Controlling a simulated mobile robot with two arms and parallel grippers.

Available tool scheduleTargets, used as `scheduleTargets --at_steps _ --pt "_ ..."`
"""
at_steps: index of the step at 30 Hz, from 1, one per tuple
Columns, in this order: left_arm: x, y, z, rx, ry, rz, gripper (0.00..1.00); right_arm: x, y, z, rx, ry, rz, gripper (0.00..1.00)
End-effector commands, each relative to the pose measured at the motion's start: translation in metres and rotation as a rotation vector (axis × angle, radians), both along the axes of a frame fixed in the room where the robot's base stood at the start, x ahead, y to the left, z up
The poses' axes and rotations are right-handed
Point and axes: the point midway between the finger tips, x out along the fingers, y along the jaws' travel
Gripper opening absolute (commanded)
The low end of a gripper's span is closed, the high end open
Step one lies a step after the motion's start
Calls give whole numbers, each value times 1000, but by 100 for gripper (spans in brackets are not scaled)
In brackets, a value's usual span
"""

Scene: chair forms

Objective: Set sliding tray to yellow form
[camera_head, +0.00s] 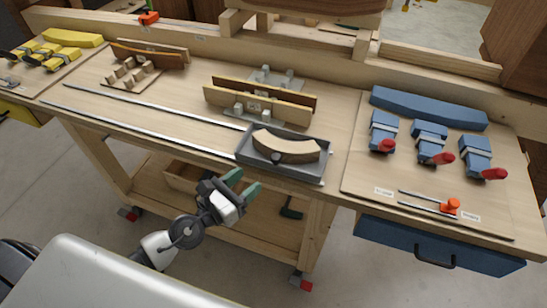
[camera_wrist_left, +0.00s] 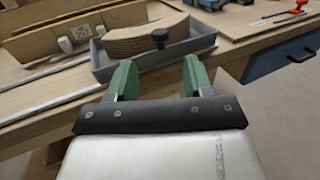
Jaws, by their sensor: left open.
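The sliding tray (camera_head: 286,171) is a grey open box at the right end of two metal rails (camera_head: 160,117) on the bench. It holds a curved light wooden piece and a dark round knob (camera_head: 276,156) at its front. The yellow form (camera_head: 73,38) lies on a board at the far left, with yellow clamps (camera_head: 36,55) in front. My left gripper (camera_head: 242,184) is open and empty, in front of and below the tray's front side. In the left wrist view its green fingers (camera_wrist_left: 157,78) stand apart, with the tray (camera_wrist_left: 155,60) and knob (camera_wrist_left: 159,38) beyond them. My right gripper is not seen.
A blue form (camera_head: 428,109) and blue clamps with red handles (camera_head: 430,141) lie on a board at the right. A red-orange slider (camera_head: 452,205) sits on short rails there. Wooden presses (camera_head: 262,100) stand behind the tray. The rails left of the tray are clear.

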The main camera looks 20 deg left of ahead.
Motion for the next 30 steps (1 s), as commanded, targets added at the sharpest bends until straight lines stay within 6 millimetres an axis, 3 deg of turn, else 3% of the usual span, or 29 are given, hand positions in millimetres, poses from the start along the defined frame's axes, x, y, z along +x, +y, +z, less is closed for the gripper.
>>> scheduleTargets --at_steps 7,15,28,30 --pt "42 -19 5 -6 -1 2 51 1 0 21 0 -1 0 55" --pt "80 -36 1 -7 2 2 51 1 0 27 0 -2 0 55" --pt "90 -41 0 -6 4 1 51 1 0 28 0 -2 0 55" --pt "90 -41 0 -6 4 1 42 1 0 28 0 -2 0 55"
